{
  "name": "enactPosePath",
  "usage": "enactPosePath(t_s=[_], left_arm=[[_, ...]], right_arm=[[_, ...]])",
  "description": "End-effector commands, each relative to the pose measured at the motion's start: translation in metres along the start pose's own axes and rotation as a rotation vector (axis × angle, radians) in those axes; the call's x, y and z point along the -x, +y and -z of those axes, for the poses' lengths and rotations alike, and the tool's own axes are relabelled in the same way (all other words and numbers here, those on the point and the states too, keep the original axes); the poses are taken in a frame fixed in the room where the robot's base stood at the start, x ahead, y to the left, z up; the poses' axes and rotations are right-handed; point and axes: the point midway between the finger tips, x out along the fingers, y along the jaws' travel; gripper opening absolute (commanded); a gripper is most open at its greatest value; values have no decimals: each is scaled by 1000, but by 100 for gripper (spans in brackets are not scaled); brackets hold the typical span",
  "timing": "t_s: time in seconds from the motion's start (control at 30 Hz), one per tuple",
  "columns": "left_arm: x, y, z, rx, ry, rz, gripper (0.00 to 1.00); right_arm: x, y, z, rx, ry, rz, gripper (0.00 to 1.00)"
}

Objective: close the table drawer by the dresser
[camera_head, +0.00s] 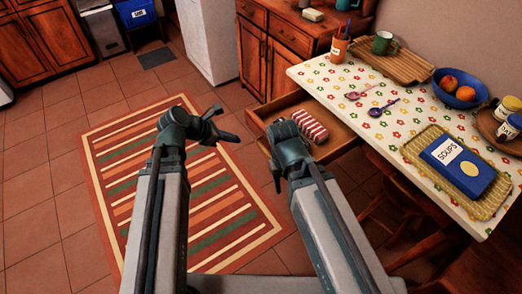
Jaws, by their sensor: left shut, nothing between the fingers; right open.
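The table drawer (340,141) is pulled out from under the near-left side of the table, by the dresser (277,37). A red-and-white striped item (311,126) lies in it. My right gripper (276,163) is open at the drawer's front-left side, and its wrist overlaps part of the drawer in the picture. I cannot tell whether it touches the drawer front. My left gripper (230,136) is shut and empty over the striped rug, left of the drawer and apart from it.
The table (330,89) has a flowered cloth with spoons, a tray, a blue fruit bowl (458,90) and a blue SOUPS book (458,165). A wooden chair (400,215) stands under the table's near side. The striped rug (115,150) and tiled floor at left are clear.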

Motion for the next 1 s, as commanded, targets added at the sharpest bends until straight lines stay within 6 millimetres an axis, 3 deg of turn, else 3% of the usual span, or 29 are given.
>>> enactPosePath(t_s=[0.33, 0.83, 1.0], left_arm=[[-9, 5, 2, 63, -20, -10, 0], [-103, 6, 3, 59, -18, -8, 0], [-116, 7, -18, 59, -19, -8, 0]], right_arm=[[-11, -1, 1, 0, 0, 0, 50], [-78, -7, 5, 0, 0, 0, 50], [-73, -7, 4, 0, 0, 0, 50]])
